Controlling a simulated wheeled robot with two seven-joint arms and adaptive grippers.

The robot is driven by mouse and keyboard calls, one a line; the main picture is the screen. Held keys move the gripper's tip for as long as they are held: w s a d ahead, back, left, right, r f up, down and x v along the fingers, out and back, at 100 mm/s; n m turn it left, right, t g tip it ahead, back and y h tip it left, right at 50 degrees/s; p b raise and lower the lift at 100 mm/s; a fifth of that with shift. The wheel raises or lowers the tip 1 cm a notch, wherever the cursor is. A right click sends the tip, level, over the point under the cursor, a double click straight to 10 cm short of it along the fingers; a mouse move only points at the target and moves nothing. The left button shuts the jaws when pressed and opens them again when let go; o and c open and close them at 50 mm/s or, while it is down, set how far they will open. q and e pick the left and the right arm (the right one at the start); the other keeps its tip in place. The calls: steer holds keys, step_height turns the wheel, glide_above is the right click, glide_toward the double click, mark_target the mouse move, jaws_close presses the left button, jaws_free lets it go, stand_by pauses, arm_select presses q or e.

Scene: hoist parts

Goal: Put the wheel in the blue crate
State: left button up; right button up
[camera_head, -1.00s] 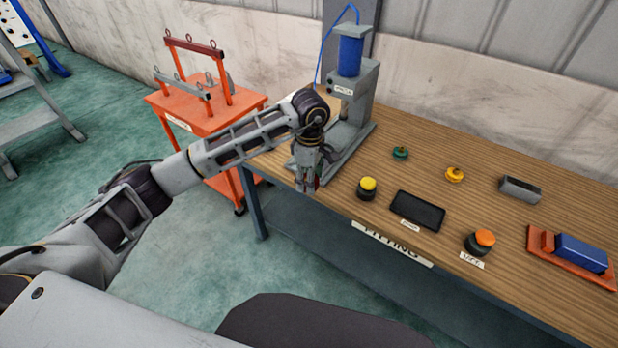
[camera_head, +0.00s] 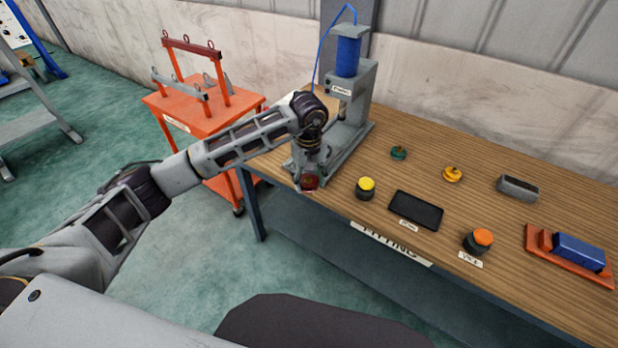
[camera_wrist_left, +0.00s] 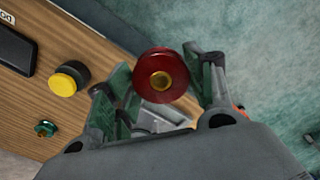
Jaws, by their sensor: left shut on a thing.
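The wheel is a dark red disc with a brass-coloured hub. In the head view the wheel (camera_head: 310,183) shows at the lower end of my left arm, at the front left edge of the wooden bench. My left gripper (camera_head: 308,176) is shut on it. In the left wrist view the red wheel (camera_wrist_left: 161,75) sits between the two fingers of the left gripper (camera_wrist_left: 160,95), its round face towards the camera. I cannot make out a blue crate in either view. My right gripper is not in view.
A grey press (camera_head: 348,95) with a blue cylinder stands behind the gripper. On the bench (camera_head: 330,207) are a yellow-topped button (camera_head: 366,187), a black tray (camera_head: 416,210), an orange-topped button (camera_head: 481,238) and a blue block on a red base (camera_head: 577,252). An orange cart (camera_head: 190,116) stands left.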

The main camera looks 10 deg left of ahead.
arm_select(q)
steer(key=m, duration=0.2)
steer(key=shift+a+f+m, duration=0.2)
steer(key=shift+f+m, duration=0.1)
steer(key=shift+s+a+f+m, duration=0.1)
steer(key=shift+a+f+m, duration=0.1)
steer(key=shift+f+m, duration=0.3)
steer(key=shift+s+a+f+m, duration=0.1)
steer(key=shift+a+f+m, duration=0.1)
steer(key=shift+m, duration=0.5)
steer(key=s+a+f+m, duration=0.1)
steer(key=s+a+f, duration=0.6)
steer(key=f, duration=0.3)
steer(key=shift+s+f+m, duration=0.2)
steer(key=shift+f+m, duration=0.1)
steer(key=shift+f, duration=0.05)
steer(key=shift+d, duration=0.15)
